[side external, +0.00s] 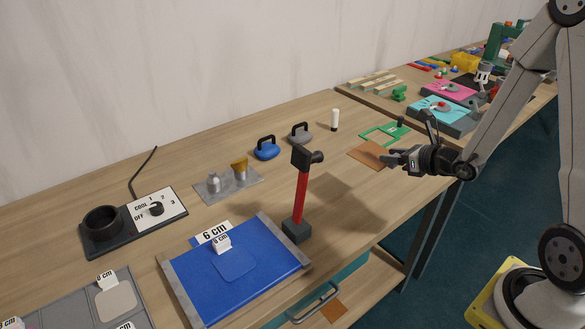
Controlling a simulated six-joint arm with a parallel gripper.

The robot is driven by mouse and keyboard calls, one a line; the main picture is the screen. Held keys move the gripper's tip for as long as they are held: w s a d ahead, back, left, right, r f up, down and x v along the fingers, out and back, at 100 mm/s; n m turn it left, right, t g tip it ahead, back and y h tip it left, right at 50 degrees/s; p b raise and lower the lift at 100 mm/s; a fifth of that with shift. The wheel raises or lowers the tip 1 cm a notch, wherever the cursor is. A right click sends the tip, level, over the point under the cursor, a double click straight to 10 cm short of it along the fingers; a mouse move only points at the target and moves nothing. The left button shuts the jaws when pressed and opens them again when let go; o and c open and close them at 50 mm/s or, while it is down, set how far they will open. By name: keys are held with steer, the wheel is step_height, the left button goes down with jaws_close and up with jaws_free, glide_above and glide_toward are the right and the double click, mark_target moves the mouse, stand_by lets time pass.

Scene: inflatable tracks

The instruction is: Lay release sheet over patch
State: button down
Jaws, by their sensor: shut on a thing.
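A brown square sheet (367,153), which looks like the release sheet, is at the right part of the bench, beside a green frame. My gripper (388,160) is at its right edge and is shut on it; the sheet looks flat and close to the bench top, and I cannot tell whether it is lifted. A blue rounded patch (236,268) lies on the blue fabric panel (195,283) at the front, left of my gripper. A white block marked 6 cm (222,243) stands at the patch's upper edge.
A red-handled hammer-like tool (301,195) stands upright between the sheet and the panel. Blue (266,150) and grey (300,133) handled weights, a tray with pots (228,187) and a dial heater (155,208) stand behind. A green frame (378,133) adjoins the sheet.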

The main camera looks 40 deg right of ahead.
steer(key=w+a+r+n+y, duration=0.2)
steer(key=w+a+r, duration=0.3)
steer(key=r, duration=0.5)
steer(key=shift+w+a+r+n+g+y, duration=0.15)
steer(key=shift+w+a+n+g+y, duration=0.2)
steer(key=shift+w, duration=0.25)
steer(key=shift+d+r, duration=0.1)
